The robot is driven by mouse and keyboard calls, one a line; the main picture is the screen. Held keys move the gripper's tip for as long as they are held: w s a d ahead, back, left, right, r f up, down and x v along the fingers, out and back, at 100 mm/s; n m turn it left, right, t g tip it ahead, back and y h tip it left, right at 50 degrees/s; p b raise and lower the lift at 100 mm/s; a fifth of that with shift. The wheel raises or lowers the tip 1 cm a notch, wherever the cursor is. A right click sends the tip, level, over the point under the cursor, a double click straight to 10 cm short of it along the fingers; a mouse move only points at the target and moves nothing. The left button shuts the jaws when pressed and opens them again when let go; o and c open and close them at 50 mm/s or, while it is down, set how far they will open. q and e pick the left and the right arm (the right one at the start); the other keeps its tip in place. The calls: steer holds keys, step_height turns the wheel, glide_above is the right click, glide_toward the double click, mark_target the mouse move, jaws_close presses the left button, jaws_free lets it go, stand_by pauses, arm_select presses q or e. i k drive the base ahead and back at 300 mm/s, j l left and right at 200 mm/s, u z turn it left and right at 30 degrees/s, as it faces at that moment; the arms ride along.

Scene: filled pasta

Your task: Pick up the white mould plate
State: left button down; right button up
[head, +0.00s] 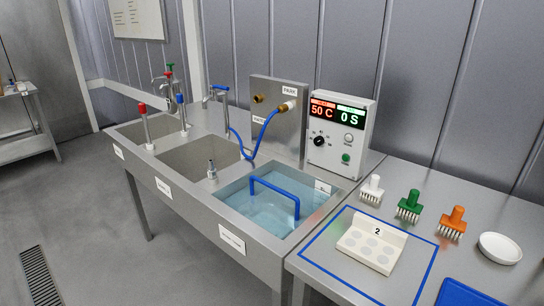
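The white mould plate (368,252) lies on the steel table at the right, inside a blue outlined square (318,264). It has several shallow round hollows in its top and a raised back edge with a "2" label (377,233). Nothing covers it. Neither of my grippers is in the head view.
Left are a water-filled basin (235,199) with a blue handle (274,190) and a control box (340,134).

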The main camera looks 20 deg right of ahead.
mark_target(379, 245)
steer(key=z, duration=1.2)
steer(key=k+u, duration=0.15)
steer(key=k, duration=0.05)
